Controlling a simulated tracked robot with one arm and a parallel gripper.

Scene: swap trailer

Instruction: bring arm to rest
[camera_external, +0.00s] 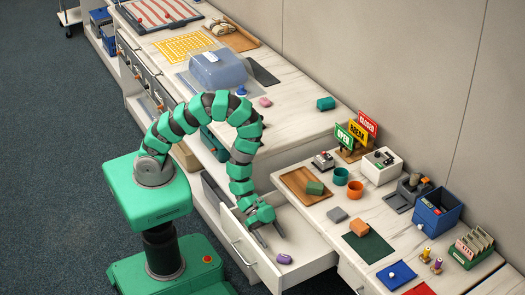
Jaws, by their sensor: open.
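My green segmented arm arches up from its base and bends down over an open white drawer (292,262). My gripper (270,238) is low over the drawer, with its two dark fingers apart and nothing visible between them. A small purple object (284,258) lies in the drawer, just below and to the right of the fingertips and apart from them. The fingertips are small in this view, so their exact height above the drawer floor cannot be told.
The counter beside the drawer holds a wooden tray (290,180) with a green block, an orange cup (355,189), a teal cup (341,176) and a blue bin (437,211). A clear-lidded container (220,70) stands on the counter behind my arm. Open floor lies at left.

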